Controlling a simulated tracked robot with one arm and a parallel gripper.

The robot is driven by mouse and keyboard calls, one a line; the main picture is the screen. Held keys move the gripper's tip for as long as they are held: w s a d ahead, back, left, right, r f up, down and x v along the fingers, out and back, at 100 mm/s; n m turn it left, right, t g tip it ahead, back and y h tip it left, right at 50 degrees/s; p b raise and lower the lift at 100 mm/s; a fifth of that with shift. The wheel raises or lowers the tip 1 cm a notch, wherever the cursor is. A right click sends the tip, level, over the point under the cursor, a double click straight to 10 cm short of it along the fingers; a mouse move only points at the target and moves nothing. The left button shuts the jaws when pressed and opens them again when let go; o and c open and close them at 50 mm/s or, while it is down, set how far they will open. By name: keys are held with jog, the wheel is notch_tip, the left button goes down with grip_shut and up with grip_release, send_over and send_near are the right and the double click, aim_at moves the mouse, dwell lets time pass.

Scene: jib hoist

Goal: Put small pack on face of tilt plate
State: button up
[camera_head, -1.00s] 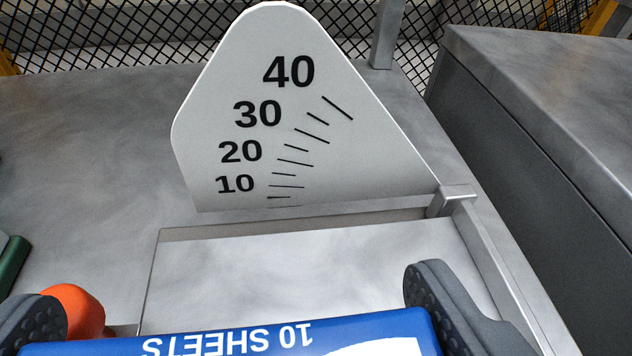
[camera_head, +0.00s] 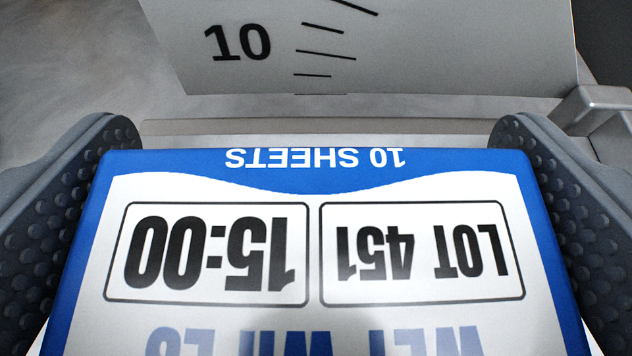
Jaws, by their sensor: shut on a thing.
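The small pack (camera_head: 316,316) is blue and white, with upside-down print reading "10 SHEETS", "15:00" and "LOT 451". My gripper (camera_head: 312,190) is shut on it, one dark studded finger at each side. The pack fills the lower middle of the view, and its near end is cut off. Behind its far edge a strip of the tilt plate (camera_head: 330,128) shows; the pack hides the rest of the face. I cannot tell whether the pack touches the plate.
A white angle scale (camera_head: 400,50) stands upright behind the plate, with the 10 mark in view. A metal bracket (camera_head: 600,100) is at the right, close to the right finger. Grey bench top (camera_head: 80,60) lies clear at the upper left.

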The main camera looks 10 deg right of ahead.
jog(key=o, duration=0.6)
jog(key=shift+f, duration=0.1)
jog(key=shift+s+r, duration=0.15)
jog(key=shift+r, duration=0.05)
jog(key=p+v, duration=0.2)
jog(key=v, duration=0.8)
jog(key=shift+s+r, duration=0.1)
jog(key=shift+s, duration=0.15)
jog(key=shift+s+a+r, duration=0.15)
jog(key=shift+s+a, duration=0.1)
jog(key=shift+s, duration=0.3)
